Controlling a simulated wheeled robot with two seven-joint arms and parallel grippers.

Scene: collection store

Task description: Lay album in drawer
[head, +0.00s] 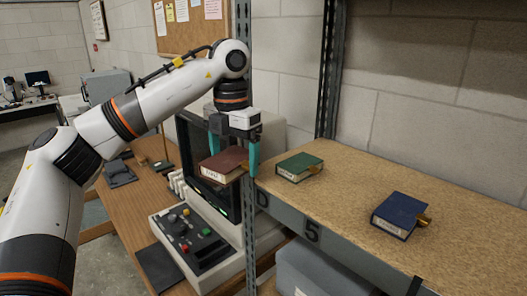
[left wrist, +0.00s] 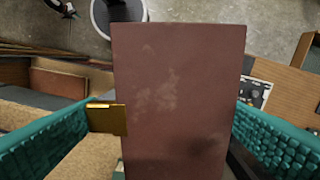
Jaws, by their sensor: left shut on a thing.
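A maroon album (head: 222,162) with a white spine label is held in the air by my left gripper (head: 234,160), in front of the shelf's left end. The gripper's teal fingers close on its two sides. In the left wrist view the album's plain cover (left wrist: 180,85) fills the middle between the fingers, with a brass clasp (left wrist: 107,118) at its left edge. I cannot clearly make out a drawer; the wrist view shows part of an open compartment at left. My right gripper is not in view.
A green album (head: 299,167) and a blue album (head: 400,214) lie on the shelf board (head: 350,185), with free room between them. A metal upright (head: 246,90) stands close to my gripper. A console (head: 195,240) stands on the wooden desk. A grey bin (head: 315,272) sits below the shelf.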

